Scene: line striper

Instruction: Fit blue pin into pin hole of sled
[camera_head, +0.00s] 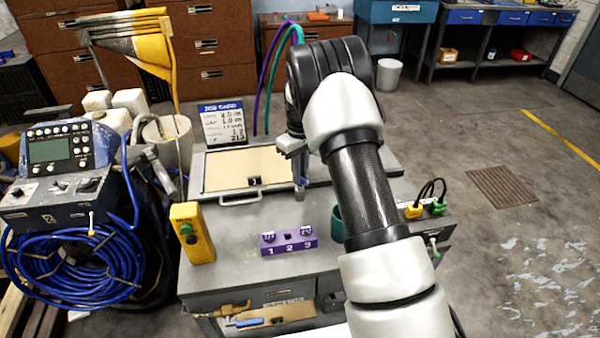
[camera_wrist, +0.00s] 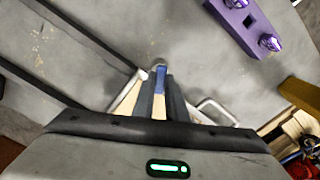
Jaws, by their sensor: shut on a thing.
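My gripper (camera_head: 300,192) hangs fingers-down over the grey cabinet top, in front of the flat framed tray. In the wrist view its fingers (camera_wrist: 160,92) are shut on the blue pin (camera_wrist: 160,80), whose blue side shows between them. The tray holds a tan board (camera_head: 228,168) with a small dark block (camera_head: 254,181) at its front edge and a handle (camera_head: 240,199) in front. I take this board to be the sled, but cannot be sure. Its pin hole is too small to make out. The gripper is right of the dark block and apart from it.
A purple block (camera_head: 289,244) numbered 1, 2, 3 has purple knobs at 1 and 3 and a dark opening at 2. A yellow button box (camera_head: 192,233) stands left, a green cup (camera_head: 337,224) right. A job card (camera_head: 223,122) stands behind. The cabinet top between is clear.

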